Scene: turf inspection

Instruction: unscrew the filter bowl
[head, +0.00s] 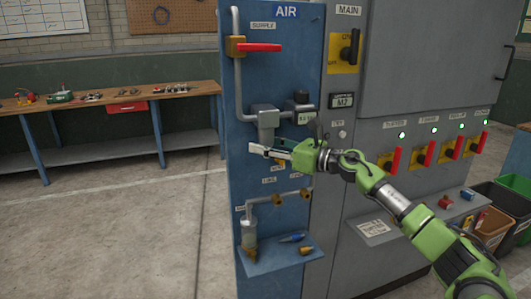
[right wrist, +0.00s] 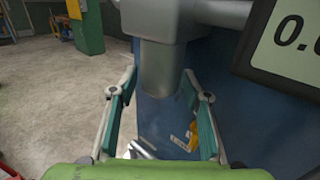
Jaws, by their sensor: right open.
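On the blue AIR panel (head: 245,170), a grey filter head (head: 264,117) sits in the pipe run, with the grey cylindrical filter bowl (head: 267,135) below it. My right gripper (head: 270,152) is at the height of the bowl's lower part, reaching in from the right. In the right wrist view, the filter bowl (right wrist: 160,62) hangs under the head, and my right gripper (right wrist: 160,76) is open with its fingertips on either side of it. Gaps show between the fingers and the bowl. The bowl's lower end is partly hidden in the head view. My left gripper is not in view.
A red-handled valve (head: 258,47) is above the filter. A digital display (right wrist: 295,35) is close on the right in the wrist view. A small blue shelf (head: 280,258) with small parts juts out below. A workbench (head: 110,100) stands left; the floor there is clear.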

